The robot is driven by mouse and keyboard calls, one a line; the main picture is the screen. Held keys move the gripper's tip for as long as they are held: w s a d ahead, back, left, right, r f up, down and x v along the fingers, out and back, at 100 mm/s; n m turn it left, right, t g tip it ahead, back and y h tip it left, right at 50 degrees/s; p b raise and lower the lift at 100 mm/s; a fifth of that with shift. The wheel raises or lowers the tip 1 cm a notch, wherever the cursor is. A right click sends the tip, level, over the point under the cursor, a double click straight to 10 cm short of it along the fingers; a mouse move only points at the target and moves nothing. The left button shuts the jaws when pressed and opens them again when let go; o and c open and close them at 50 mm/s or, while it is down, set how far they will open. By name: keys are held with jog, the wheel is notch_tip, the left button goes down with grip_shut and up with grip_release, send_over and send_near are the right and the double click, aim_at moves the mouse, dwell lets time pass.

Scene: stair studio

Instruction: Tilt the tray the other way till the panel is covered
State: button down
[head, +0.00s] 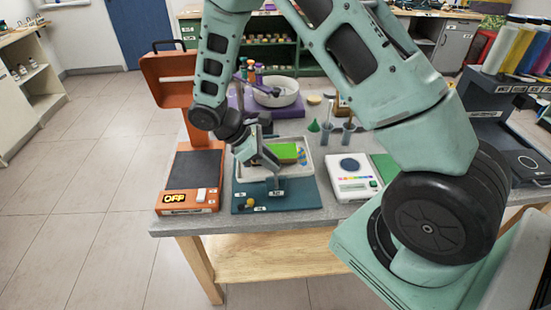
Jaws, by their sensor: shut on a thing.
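The tray (313,153) is pale and shallow, with a thin rim. It sits on a dark teal base (307,192) near the table's front edge. A green panel (284,152) lies in the tray, with some yellow and blue colour beside it at its right. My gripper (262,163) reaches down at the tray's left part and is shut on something. The gripper itself hides what it holds, so I cannot tell whether that is the tray's rim or a handle. The panel's left part is hidden behind the gripper. I cannot tell the tray's tilt.
An orange device (177,197) reading OFF stands close at the left, its raised orange part behind it. A white device (353,187) with a round dark plate stands at the right. A white bowl (274,96) on a purple base and a green cone (314,126) stand behind.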

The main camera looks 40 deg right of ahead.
jog(key=shift+w+a+f+g+h+b, duration=0.15)
jog(key=shift+w+a+f+g+h, duration=0.1)
jog(key=shift+w+a+g+h, duration=0.3)
jog(key=shift+w+a+f+g+h+b, duration=0.15)
jog(key=shift+w+a+f+g+h, duration=0.15)
jog(key=shift+a+h, duration=0.45)
jog(key=c, duration=1.2)
grip_release()
jog(key=shift+o, duration=0.2)
jog(key=b+v, duration=0.4)
jog(key=v, duration=1.3)
jog(key=shift+w+a, duration=0.15)
jog(key=shift+a, duration=0.15)
